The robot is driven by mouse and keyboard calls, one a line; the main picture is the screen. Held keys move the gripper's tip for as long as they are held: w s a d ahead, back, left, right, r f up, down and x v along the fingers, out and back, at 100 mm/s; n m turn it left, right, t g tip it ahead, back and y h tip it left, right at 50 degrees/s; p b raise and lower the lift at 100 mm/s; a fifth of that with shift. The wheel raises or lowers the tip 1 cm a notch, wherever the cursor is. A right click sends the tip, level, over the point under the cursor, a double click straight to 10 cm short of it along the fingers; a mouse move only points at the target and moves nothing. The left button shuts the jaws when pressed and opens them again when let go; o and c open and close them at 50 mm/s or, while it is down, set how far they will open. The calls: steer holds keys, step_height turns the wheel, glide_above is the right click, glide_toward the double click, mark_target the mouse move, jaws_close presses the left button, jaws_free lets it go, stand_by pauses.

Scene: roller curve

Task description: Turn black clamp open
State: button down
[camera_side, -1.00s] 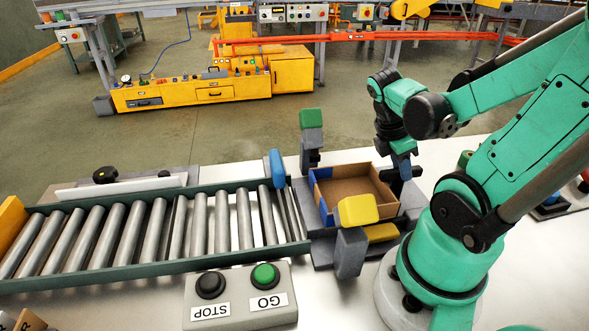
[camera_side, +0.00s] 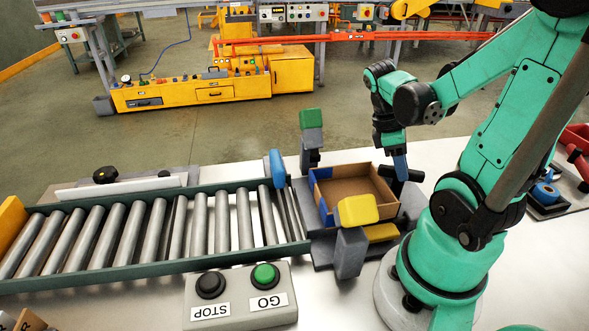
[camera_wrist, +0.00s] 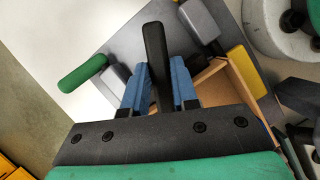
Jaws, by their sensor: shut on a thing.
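The black clamp shows in the wrist view as a long black handle (camera_wrist: 154,50). In the side view its dark handle (camera_side: 414,175) stands at the right edge of the open brown box (camera_side: 350,192). My gripper (camera_side: 400,168) reaches down to it from above. In the wrist view my gripper's two blue fingers (camera_wrist: 160,88) lie on either side of the black handle and are shut on it. The clamp's lower part is mostly hidden behind the box and the fingers.
Green (camera_side: 311,118), yellow (camera_side: 357,210) and blue (camera_side: 277,168) clamps stand around the box. A roller conveyor (camera_side: 160,230) runs to the left. A STOP/GO button box (camera_side: 240,294) sits in front. A red tray (camera_side: 575,150) is at the right.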

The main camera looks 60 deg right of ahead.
steer(key=m+y, duration=0.1)
steer(key=m, duration=0.2)
steer(key=m+y, duration=0.1)
steer(key=m, duration=0.2)
steer(key=shift+d+y, duration=0.15)
steer(key=shift+y, duration=0.15)
steer(key=m+y, duration=0.1)
steer(key=m, duration=0.2)
steer(key=m+t+y, duration=0.1)
steer(key=m, duration=0.2)
steer(key=shift+d, duration=0.1)
steer(key=shift+m, duration=0.3)
steer(key=c, duration=0.7)
jaws_free()
steer(key=shift+r, duration=0.1)
steer(key=v, duration=0.5)
steer(key=shift+r, duration=0.2)
